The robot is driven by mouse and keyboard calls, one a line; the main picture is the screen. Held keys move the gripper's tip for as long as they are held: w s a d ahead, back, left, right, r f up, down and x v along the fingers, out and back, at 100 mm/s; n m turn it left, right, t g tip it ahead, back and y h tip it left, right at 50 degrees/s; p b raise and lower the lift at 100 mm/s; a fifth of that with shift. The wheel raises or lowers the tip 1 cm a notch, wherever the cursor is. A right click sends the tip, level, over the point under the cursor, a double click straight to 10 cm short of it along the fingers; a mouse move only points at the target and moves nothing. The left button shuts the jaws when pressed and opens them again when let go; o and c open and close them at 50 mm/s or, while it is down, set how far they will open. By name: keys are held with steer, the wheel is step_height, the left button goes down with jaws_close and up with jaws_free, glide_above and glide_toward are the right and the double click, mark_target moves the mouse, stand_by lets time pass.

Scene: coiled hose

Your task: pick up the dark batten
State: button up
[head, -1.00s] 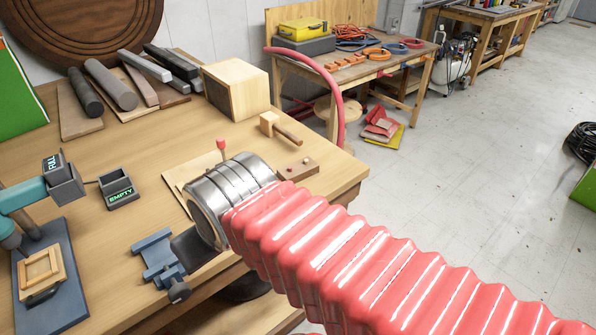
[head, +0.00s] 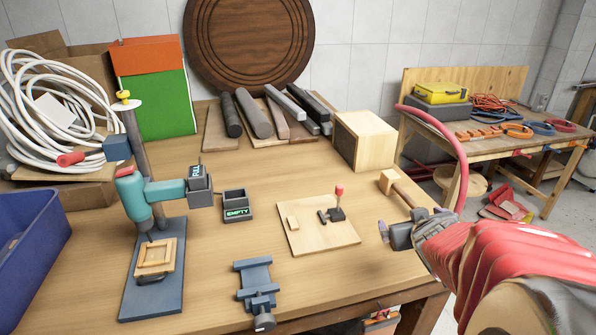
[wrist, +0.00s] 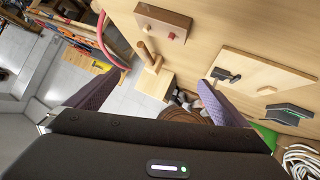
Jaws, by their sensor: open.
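Several long pieces lie at the back of the table, in front of the round wooden disc. At the right of this group are dark, square-edged battens (head: 304,106); they lie close together and partly overlap, so I cannot tell which is the dark batten. My gripper (head: 402,225) is over the table's right front part, near the mallet and well apart from the battens. In the wrist view, its two purple fingers (wrist: 162,82) are spread with nothing between them.
A wooden box (head: 363,140) stands right of the battens, with a mallet (head: 400,188) in front. Bare wood lies before the battens.

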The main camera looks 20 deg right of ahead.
steer(key=s+d+f+t+y, duration=0.1)
steer(key=f, duration=0.1)
steer(key=s+d+f+y, duration=0.1)
steer(key=s+d+f, duration=0.1)
steer(key=f, duration=0.1)
steer(key=s+d+f+t+y, duration=0.1)
steer(key=s+d+f, duration=0.1)
steer(key=shift+s+d+f+t, duration=0.2)
steer(key=shift+d+t, duration=0.05)
steer(key=shift+t, duration=0.05)
steer(key=shift+s+a+f+t+y, duration=0.2)
steer(key=shift+s+f+t+y, duration=0.1)
steer(key=shift+s+y, duration=0.1)
steer(key=shift+x, duration=4.3)
steer(key=shift+w, duration=0.1)
steer(key=shift+x, duration=2.5)
steer(key=shift+d, duration=0.15)
